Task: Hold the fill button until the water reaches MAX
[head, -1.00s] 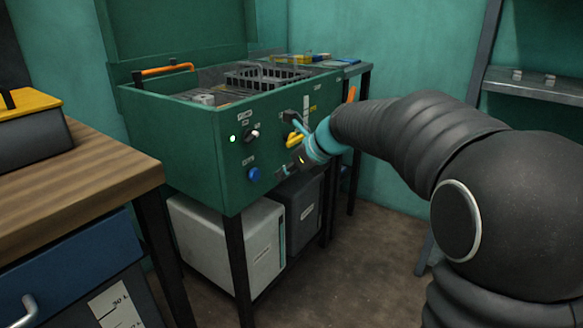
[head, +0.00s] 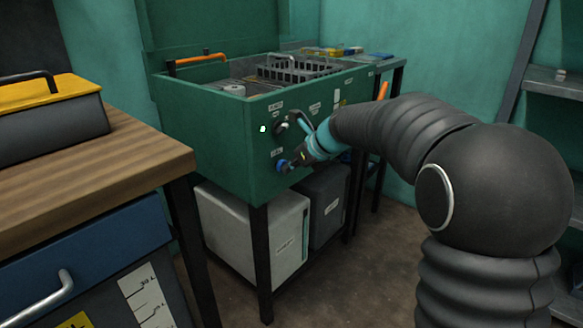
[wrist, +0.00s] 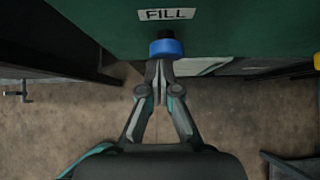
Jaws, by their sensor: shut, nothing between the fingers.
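The blue fill button (head: 281,164) sits low on the front of the green washer tank (head: 225,150). In the wrist view the blue button (wrist: 166,47) is below a white FILL label (wrist: 167,14). My gripper (head: 290,166) is shut and empty, its fingertips at the button in the head view. In the wrist view the fingertips (wrist: 157,65) overlap the button's lower edge; I cannot tell whether they press it. A green light (head: 262,128) glows on the panel. The water level and a MAX mark are not visible.
A white container (head: 262,235) and a dark one (head: 326,197) stand under the tank. A wooden bench (head: 90,178) with a yellow-lidded box (head: 50,95) is at left. A grey shelf (head: 555,85) is at right. Some floor is clear.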

